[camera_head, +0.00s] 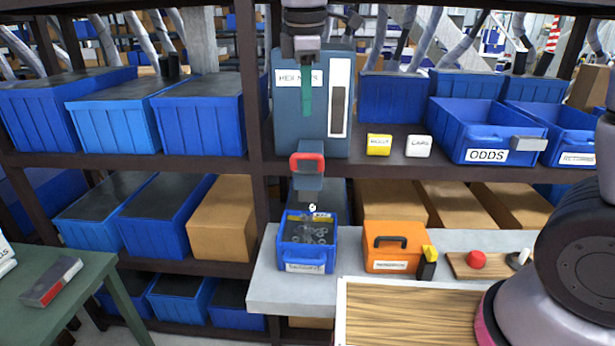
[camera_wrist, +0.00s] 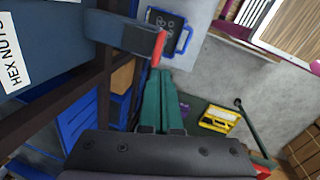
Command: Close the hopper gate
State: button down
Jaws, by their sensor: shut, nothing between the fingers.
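The blue-grey hopper (camera_head: 285,125), labelled HEX NUTS, stands on the shelf at the centre of the head view. Its gate has a red handle (camera_head: 307,157) at the front of the spout, below the hopper body. The handle also shows edge-on in the wrist view (camera_wrist: 159,48). My gripper (camera_head: 306,112) points down in front of the hopper, above the red handle. Its green fingers are together and empty; in the wrist view the fingertips (camera_wrist: 164,74) appear close to the handle. A small pale piece (camera_head: 312,207) shows below the spout, above the bin. Contact with the handle is unclear.
A blue bin (camera_head: 305,267) holding nuts sits on the grey bench under the spout. An orange case (camera_head: 392,260) is beside it. Yellow (camera_head: 379,144) and white (camera_head: 418,146) blocks and the ODDS bin (camera_head: 487,156) stand right of the hopper on the shelf.

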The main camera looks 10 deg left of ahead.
aim_at(309, 155)
jog(key=s+n, duration=0.6)
jog(key=n, duration=1)
jog(key=w+f, duration=0.6)
jog(key=f, duration=0.4)
jog(key=shift+w, duration=0.3)
jog(key=shift+f, duration=0.1)
jog(key=shift+w, duration=1.45)
